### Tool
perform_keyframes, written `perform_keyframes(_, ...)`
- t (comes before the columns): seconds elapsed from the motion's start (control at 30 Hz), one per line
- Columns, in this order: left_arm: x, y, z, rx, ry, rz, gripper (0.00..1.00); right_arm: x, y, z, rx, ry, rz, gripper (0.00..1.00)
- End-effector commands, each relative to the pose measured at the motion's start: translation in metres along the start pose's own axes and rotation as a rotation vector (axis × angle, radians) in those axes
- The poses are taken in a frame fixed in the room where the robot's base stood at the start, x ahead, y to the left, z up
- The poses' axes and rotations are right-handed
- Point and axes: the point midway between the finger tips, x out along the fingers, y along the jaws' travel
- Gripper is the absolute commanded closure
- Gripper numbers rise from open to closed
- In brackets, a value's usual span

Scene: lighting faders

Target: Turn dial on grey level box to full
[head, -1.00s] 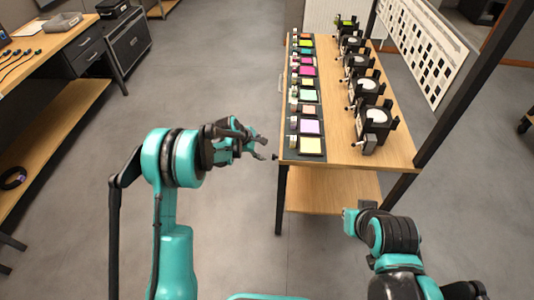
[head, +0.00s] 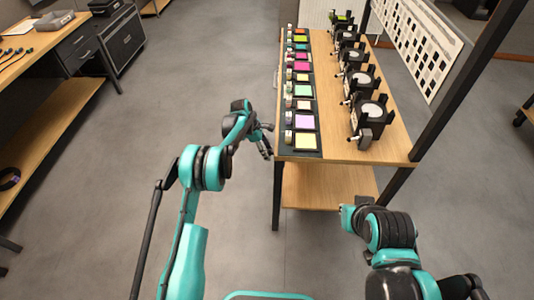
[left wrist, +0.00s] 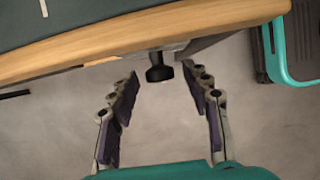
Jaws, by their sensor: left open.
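My left gripper (head: 268,142) is open and empty at the near left corner of the wooden table (head: 345,151) in the head view. In the left wrist view, a small black knob (left wrist: 159,70) sticks out below the table edge, at the gap between the fingertips. The two fingers stand apart on either side of it, and nothing is gripped. In the head view the knob cannot be made out near the gripper. I cannot clearly pick out a grey level box or tell whether this knob is its dial. My right arm is at the lower right; its gripper cannot be made out.
A row of coloured square panels (head: 305,141) lines the table's left side. Several black stands with white discs (head: 371,110) line its right side. A lower shelf (head: 325,187) is below. A bench (head: 48,125) stands far left, with open floor between.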

Motion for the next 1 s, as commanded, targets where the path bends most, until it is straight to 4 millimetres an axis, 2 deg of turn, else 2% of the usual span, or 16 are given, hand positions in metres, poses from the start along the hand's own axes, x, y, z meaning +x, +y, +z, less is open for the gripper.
perform_keyframes(0.27,0.0032,0.0001,0.0002,0.0,0.0,0.001,0.52,0.0007,0.0,0.0004,0.0,0.0,0.0,1.0)
perform_keyframes(0.4,0.0031,0.0001,0.0002,0.0,0.0,0.001,0.89,0.0007,0.0,0.0004,0.0,0.0,0.0,1.0)
perform_keyframes(0.43,0.0031,0.0001,0.0002,0.0,0.0,0.001,0.97,0.0007,0.0,0.0004,0.0,0.0,0.0,1.0)
perform_keyframes(0.47,0.0031,0.0001,0.0001,0.0,0.0,0.001,1.0,0.0007,0.0,0.0004,0.0,0.0,0.0,1.0)
perform_keyframes(0.77,0.0029,-0.0006,0.0001,0.01,0.0,0.026,1.0,0.0003,0.0,0.0001,0.0,0.0,0.0,1.0)
perform_keyframes(1.0,0.0027,-0.0038,0.0,0.057,0.0,0.138,1.0,-0.0006,0.0,-0.0005,0.0,0.0,0.0,1.0)
